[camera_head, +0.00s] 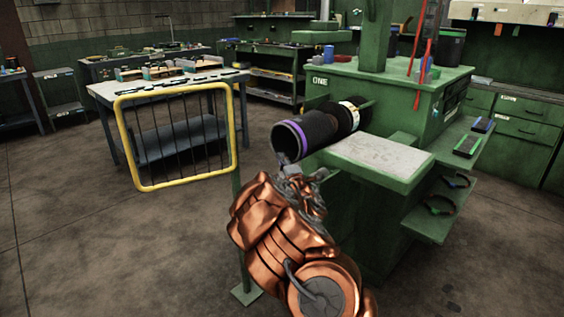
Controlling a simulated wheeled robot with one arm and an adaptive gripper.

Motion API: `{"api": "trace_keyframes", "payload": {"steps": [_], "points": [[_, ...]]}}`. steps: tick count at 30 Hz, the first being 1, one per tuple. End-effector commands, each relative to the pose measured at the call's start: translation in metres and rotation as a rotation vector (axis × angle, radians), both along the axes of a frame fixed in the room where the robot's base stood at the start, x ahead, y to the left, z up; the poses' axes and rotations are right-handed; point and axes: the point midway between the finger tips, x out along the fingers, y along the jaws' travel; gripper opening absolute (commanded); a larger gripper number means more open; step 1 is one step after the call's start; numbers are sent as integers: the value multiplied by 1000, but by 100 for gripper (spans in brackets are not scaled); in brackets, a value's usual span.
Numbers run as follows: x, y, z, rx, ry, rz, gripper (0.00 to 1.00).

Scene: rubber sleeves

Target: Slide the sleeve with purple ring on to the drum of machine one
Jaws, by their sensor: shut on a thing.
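The black sleeve with the purple ring (308,131) is held nearly level, its open near end facing me and to the left. My gripper (286,163) is at the lower edge of that near end and shut on the sleeve; the fingers are small and partly hidden. The green machine marked ONE (400,87) stands behind and to the right. Its drum (352,112), dark with a pale band, lies in line behind the sleeve's far end. I cannot tell whether the sleeve is around the drum's end or just in front of it.
A yellow-framed guard (178,187) stands to the left, close to my arm. The machine's pale-topped ledge (380,156) lies right of the sleeve, with a lower green shelf (438,222) beyond. A workbench (165,82) stands behind the guard. Floor at left is clear.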

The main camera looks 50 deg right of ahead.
Motion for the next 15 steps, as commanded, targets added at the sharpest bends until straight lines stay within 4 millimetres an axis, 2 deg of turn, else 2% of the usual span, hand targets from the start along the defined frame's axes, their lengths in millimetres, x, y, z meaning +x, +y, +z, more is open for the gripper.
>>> {"api": "trace_keyframes", "payload": {"steps": [15], "points": [[1, -3, -3, -4, -6, -4, 0]]}}
